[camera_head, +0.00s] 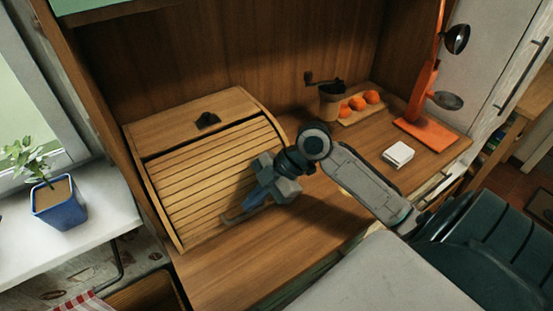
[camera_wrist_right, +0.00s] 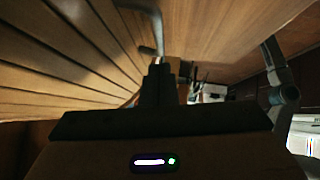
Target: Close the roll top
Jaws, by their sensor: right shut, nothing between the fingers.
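The wooden roll-top box (camera_head: 200,165) stands on the counter at the left in the head view. Its slatted roll top (camera_head: 195,185) spreads over the sloping front, down to near the counter. I cannot tell whether its lower edge touches down. My right gripper (camera_head: 248,208) is shut and empty, low in front of the slats by a pale bar handle (camera_head: 232,218). In the wrist view the slats fill the left, and the grey handle (camera_wrist_right: 152,25) shows just beyond the shut fingertips (camera_wrist_right: 158,72). Contact with the handle is unclear. My left gripper is out of view.
A grinder (camera_head: 331,98), oranges on a board (camera_head: 358,104), an orange lamp (camera_head: 428,130) and a white block (camera_head: 398,154) stand at the right of the counter. A potted plant (camera_head: 58,203) sits on the left sill. The counter front (camera_head: 225,270) is clear.

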